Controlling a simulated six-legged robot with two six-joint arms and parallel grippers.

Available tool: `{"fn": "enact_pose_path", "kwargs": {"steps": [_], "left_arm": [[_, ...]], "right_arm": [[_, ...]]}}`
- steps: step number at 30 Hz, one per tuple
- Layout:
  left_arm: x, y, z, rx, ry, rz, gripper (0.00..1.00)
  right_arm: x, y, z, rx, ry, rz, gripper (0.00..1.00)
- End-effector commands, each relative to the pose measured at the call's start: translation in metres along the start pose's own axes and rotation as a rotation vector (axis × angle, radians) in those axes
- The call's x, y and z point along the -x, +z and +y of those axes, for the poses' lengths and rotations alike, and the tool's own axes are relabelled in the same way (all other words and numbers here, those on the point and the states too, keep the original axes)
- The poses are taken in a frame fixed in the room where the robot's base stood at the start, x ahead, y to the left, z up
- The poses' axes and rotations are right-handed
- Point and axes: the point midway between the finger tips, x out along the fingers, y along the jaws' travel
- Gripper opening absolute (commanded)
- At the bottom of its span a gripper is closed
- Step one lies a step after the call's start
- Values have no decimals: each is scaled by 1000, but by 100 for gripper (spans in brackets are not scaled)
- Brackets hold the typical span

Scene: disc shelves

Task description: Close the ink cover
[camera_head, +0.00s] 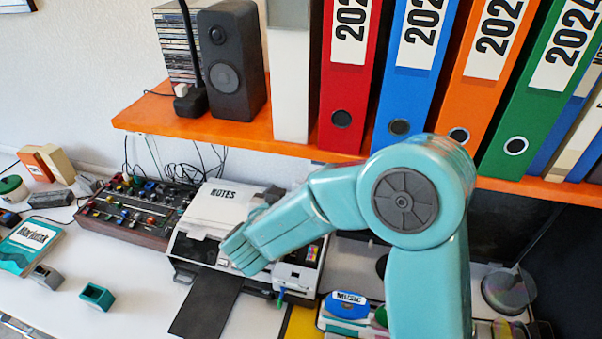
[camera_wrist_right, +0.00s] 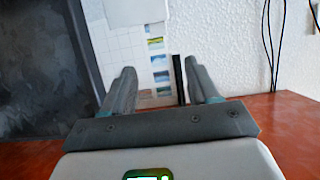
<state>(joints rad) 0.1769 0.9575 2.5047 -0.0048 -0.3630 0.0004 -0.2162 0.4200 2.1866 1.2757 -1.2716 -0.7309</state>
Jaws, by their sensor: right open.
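A black and white printer (camera_head: 205,252) stands on the white desk, with paper marked NOTES (camera_head: 225,193) at its back. Small coloured ink parts (camera_head: 312,252) show uncovered at its right side; I cannot clearly make out the ink cover. My teal right arm reaches across the printer from the right and hides much of its top. My left gripper is out of view.
An orange shelf (camera_head: 225,132) with binders and a speaker (camera_head: 232,62) overhangs behind the printer. A mixer (camera_head: 135,208) stands to the left.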

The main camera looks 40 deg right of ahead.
Motion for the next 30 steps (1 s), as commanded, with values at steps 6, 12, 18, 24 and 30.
{"fn": "enact_pose_path", "kwargs": {"steps": [6, 12, 18, 24, 30], "left_arm": [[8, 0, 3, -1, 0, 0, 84], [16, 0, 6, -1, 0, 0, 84], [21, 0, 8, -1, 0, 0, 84], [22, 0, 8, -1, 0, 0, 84], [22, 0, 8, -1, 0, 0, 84]], "right_arm": [[-50, 0, 1, -1, 6, -2, 60], [-97, 0, 1, -1, 3, -2, 60], [-130, -1, 0, -1, 2, 0, 60], [-143, 0, 0, 0, -1, 0, 60], [-143, 0, 0, -1, -1, 0, 60]]}}
